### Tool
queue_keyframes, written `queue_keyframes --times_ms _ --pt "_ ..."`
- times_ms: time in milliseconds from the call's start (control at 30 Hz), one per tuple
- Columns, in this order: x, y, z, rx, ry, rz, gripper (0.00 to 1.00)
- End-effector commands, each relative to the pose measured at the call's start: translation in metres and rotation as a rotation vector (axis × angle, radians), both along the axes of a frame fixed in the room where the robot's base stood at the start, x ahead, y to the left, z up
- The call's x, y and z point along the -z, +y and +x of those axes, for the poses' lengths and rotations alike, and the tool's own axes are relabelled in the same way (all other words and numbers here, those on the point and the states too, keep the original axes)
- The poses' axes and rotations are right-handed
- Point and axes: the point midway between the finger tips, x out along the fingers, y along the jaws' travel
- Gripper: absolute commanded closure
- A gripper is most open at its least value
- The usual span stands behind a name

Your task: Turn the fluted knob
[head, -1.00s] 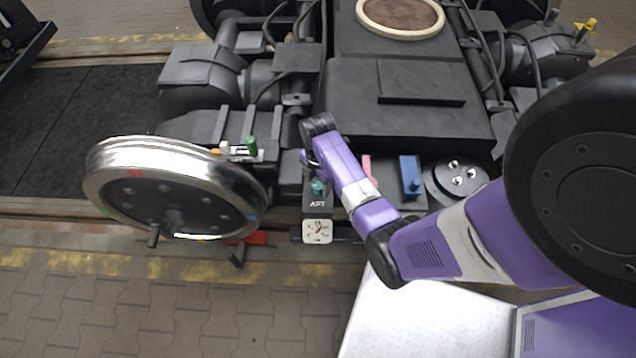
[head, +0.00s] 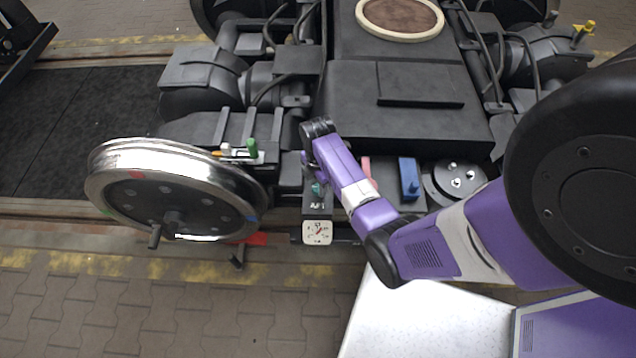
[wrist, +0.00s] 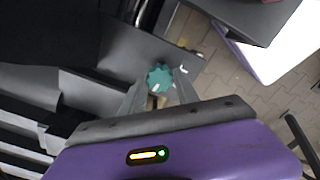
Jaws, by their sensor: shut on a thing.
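The fluted knob (wrist: 160,77) is a teal, scalloped disc with a pale mark on its near edge. It sits on a dark box (head: 316,206) with white lettering. In the head view a small part of the knob (head: 316,188) shows beside my wrist. My gripper (wrist: 159,92) has a finger on either side of the knob and is shut on it. The fingertips are partly hidden behind the knob and the wrist housing.
A white square gauge (head: 317,232) with a red needle is on the box's front. A large steel wheel (head: 140,158) stands to the left. A white speckled tabletop (head: 430,315) lies in front.

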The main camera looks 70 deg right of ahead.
Motion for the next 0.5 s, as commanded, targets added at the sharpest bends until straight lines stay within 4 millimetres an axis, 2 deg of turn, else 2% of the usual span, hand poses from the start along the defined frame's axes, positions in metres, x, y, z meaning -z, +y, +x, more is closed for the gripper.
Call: queue_keyframes --times_ms 500 --pt "-0.0025 0.0008 -0.0002 0.456 0.002 0.002 1.00"
